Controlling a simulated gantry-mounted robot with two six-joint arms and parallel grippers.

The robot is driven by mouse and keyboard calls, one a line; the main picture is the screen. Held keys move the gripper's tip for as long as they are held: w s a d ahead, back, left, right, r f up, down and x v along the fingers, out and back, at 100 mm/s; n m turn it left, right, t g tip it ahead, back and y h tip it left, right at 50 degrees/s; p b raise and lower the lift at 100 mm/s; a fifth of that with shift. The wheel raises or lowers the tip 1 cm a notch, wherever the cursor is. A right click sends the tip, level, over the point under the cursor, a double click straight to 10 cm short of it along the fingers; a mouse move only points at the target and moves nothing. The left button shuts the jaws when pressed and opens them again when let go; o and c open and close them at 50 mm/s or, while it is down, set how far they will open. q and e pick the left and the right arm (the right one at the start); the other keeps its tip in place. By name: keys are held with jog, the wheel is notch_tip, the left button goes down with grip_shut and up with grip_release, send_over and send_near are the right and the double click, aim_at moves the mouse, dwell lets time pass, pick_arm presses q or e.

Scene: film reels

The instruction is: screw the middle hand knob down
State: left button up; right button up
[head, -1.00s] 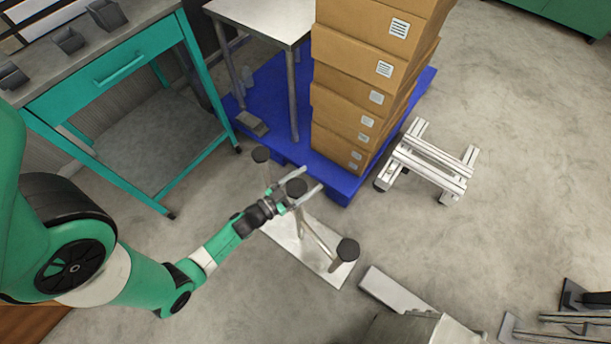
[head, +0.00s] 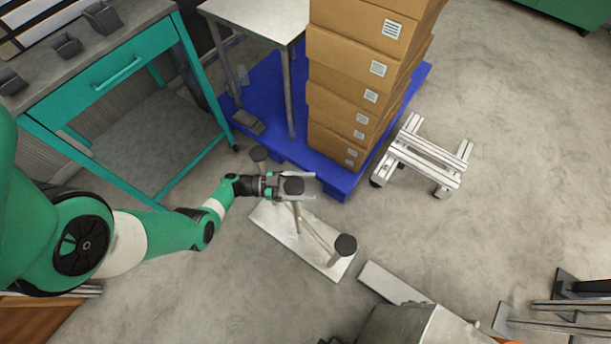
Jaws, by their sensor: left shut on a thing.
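The middle hand knob (head: 293,186) is a dark round knob on a post, with another knob on each side of it. My left gripper (head: 296,187) reaches in from the left and is shut on the middle knob, a finger on either side. The far knob (head: 259,153) stands just beyond my gripper. The near knob (head: 345,244) stands to the lower right. The posts rise from a pale flat base plate (head: 316,257) on the floor. The middle post's lower part is partly hidden. My right gripper is out of view.
A blue pallet (head: 341,187) with stacked cardboard boxes (head: 345,90) stands just behind. A white-railed frame (head: 424,158) is to the right. A teal workbench (head: 120,75) is at the left. A metal block (head: 395,285) lies at the lower right. Open floor lies between.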

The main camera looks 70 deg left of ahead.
pick_arm(q)
jog(key=shift+r+m+h, duration=0.2)
jog(key=shift+m+h, duration=0.1)
jog(key=shift+h, duration=0.1)
jog(key=o, duration=1.2)
jog(key=shift+f, duration=0.1)
jog(key=shift+s+a, duration=0.25)
jog(key=shift+s, duration=0.2)
jog(key=v, duration=1)
jog(key=shift+s, duration=0.3)
